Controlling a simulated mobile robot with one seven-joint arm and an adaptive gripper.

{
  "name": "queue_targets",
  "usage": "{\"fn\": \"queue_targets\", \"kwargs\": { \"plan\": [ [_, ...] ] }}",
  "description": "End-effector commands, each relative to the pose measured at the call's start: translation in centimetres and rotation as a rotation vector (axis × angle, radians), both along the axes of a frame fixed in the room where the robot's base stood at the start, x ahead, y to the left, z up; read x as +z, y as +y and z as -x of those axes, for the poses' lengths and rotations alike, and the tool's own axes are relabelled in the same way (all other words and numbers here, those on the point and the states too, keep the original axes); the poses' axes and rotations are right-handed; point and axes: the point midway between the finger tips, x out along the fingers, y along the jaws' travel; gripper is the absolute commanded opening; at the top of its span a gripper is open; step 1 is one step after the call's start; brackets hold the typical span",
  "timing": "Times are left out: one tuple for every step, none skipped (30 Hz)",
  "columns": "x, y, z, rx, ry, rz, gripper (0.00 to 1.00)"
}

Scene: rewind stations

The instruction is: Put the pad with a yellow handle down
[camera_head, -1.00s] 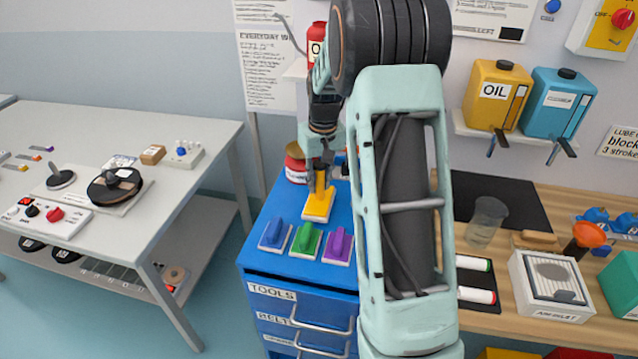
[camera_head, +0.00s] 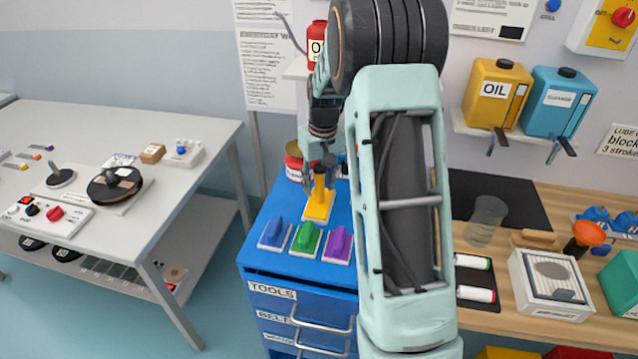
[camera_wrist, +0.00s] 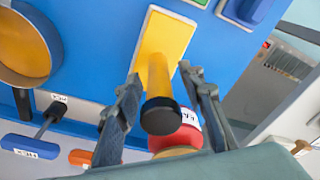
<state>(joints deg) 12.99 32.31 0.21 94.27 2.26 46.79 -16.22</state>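The pad with a yellow handle (camera_head: 319,207) lies on the blue tool cabinet top (camera_head: 285,205), behind the blue, green and purple pads. In the wrist view its yellow face (camera_wrist: 168,35) lies on the blue surface, and its handle (camera_wrist: 158,80) with a dark end points toward the camera. My gripper (camera_head: 319,168) is just above the pad, around the handle. In the wrist view my gripper's fingers (camera_wrist: 163,90) stand on either side of the handle, with a gap on both sides. The gripper is open and holds nothing.
The blue pad (camera_head: 275,234), green pad (camera_head: 306,239) and purple pad (camera_head: 338,246) stand in a row in front. A red-and-white can (camera_head: 294,165) stands close behind on the left. A yellow round object (camera_wrist: 25,50) shows in the wrist view.

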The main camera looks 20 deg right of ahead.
Motion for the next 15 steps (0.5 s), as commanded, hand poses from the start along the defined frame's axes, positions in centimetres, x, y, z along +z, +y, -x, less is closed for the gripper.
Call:
{"fn": "queue_targets", "kwargs": {
  "plan": [
    [0.8, 0.0, 0.0, 0.000, -0.004, 0.001, 0.36],
    [1.2, 0.0, 0.0, 0.000, -0.005, 0.002, 0.36],
    [1.9, -0.1, 0.0, 0.000, -0.006, 0.002, 0.36],
    [2.5, -0.1, 0.1, 0.000, -0.006, 0.002, 0.36],
    [3.1, -0.1, 0.2, 0.000, -0.007, 0.002, 0.36],
    [4.0, -0.1, 0.3, 0.000, -0.006, 0.002, 0.36],
    [4.7, -0.1, 0.4, 0.000, -0.007, 0.002, 0.36],
    [5.4, -0.1, 0.5, 0.000, -0.007, 0.002, 0.36],
    [6.3, -0.1, 0.6, 0.000, -0.007, 0.002, 0.36],
    [6.9, -0.1, 0.7, 0.000, -0.007, 0.002, 0.36],
    [7.5, -0.1, 0.8, 0.000, -0.006, 0.002, 0.36],
    [8.3, -0.1, 0.9, 0.000, -0.006, 0.002, 0.36],
    [8.9, -0.1, 0.9, 0.000, -0.005, 0.002, 0.36],
    [9.4, -0.1, 1.0, 0.000, -0.006, 0.002, 0.36],
    [10.0, -0.1, 1.1, 0.000, -0.005, 0.002, 0.36]
  ]
}}
